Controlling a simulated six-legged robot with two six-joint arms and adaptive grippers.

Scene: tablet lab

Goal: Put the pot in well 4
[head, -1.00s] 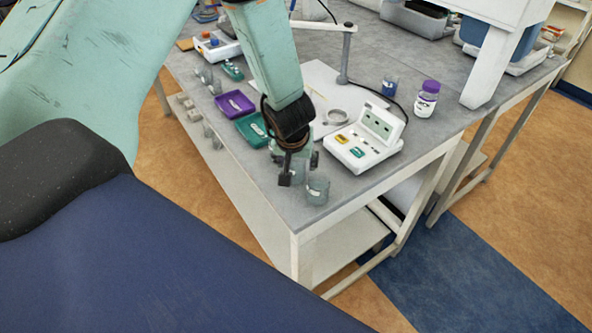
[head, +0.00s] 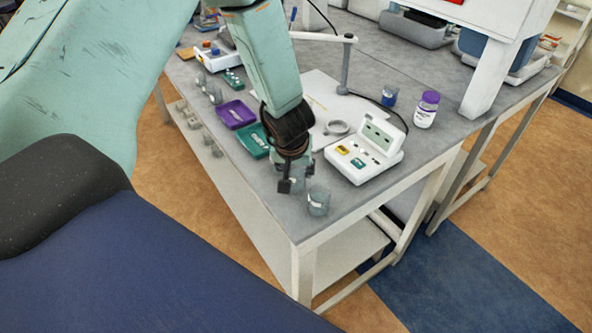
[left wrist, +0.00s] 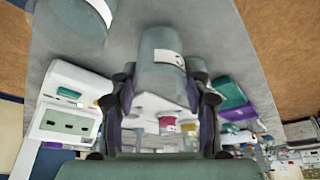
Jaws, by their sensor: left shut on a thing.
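My left gripper (head: 294,181) is shut on a grey pot with a pale label, just above or at the grey bench top near its front corner; I cannot tell if the pot touches the bench. In the left wrist view the pot (left wrist: 162,62) sits between the two fingers of the gripper (left wrist: 164,103). In the head view the fingers largely hide it. A second grey pot (head: 318,202) stands close to the right of the gripper; it also shows at the top left of the left wrist view (left wrist: 78,14). No numbered well can be made out. My right gripper is not in view.
A white device with a raised display (head: 365,152) stands right of the gripper. A teal tray (head: 253,141) and a purple tray (head: 236,114) lie behind and left. A purple-capped bottle (head: 426,110) stands farther right. Several small pots (head: 213,93) stand along the left edge.

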